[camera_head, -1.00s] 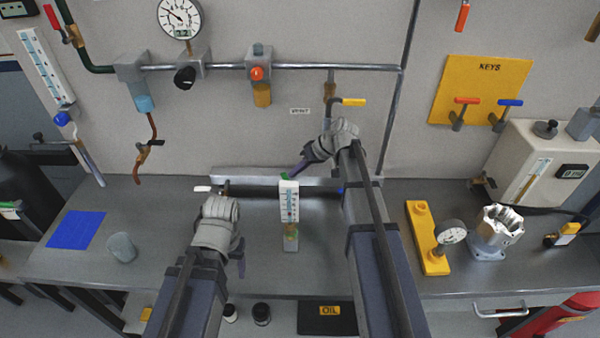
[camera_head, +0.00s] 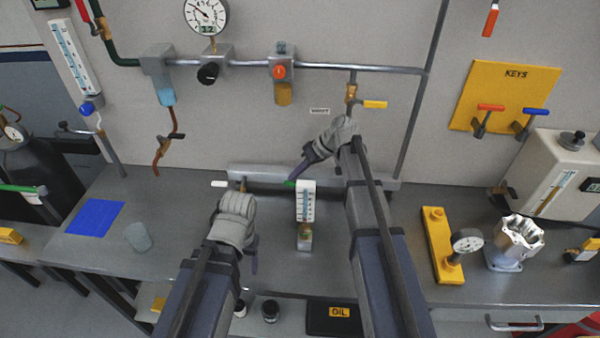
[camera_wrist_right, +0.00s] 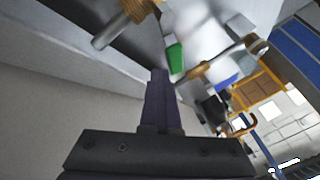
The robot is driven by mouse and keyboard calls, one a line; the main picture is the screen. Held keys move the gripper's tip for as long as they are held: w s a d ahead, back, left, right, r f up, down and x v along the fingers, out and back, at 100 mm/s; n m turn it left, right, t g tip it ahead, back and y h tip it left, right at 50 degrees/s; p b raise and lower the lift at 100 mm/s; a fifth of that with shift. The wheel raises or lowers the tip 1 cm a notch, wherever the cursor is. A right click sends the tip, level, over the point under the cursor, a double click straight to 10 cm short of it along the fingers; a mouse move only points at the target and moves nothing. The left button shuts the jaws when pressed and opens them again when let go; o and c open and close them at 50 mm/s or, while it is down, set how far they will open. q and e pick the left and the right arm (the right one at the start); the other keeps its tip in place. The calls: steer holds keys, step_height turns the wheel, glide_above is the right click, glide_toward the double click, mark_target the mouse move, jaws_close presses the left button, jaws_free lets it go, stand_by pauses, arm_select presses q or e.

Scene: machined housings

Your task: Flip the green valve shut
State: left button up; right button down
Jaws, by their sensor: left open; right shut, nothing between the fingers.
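The green valve handle (camera_head: 289,184) shows just left of the top of a white upright gauge, low by the back wall. In the right wrist view, the green handle (camera_wrist_right: 175,57) is close beside the fingertips. My right gripper (camera_head: 294,177) is shut and empty, its dark fingers pointing left and down at the handle. I cannot tell whether they touch it. The right gripper's fingers also show in the wrist view (camera_wrist_right: 159,75). My left gripper (camera_head: 247,240) is open over the bench, left of the gauge; its fingers are largely hidden by its hand.
The white gauge (camera_head: 306,202) stands close to the right fingers. A white-handled valve (camera_head: 219,184) is left of it, and a yellow-handled valve (camera_head: 374,104) is above. A yellow bar (camera_head: 439,245) and a metal housing (camera_head: 514,242) stand on the right.

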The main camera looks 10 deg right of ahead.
steer(key=shift+s+a, duration=0.45)
steer(key=shift+a, duration=0.1)
stand_by(0.4)
stand_by(0.5)
arm_select(q)
step_height(320, 180, up, 2)
steer(key=shift+r+p, duration=0.2)
steer(key=shift+p, duration=1)
arm_select(e)
steer(key=s+d+r, duration=0.2)
steer(key=s+d, duration=0.1)
steer(key=d, duration=1)
steer(key=shift+s+d+r, duration=0.2)
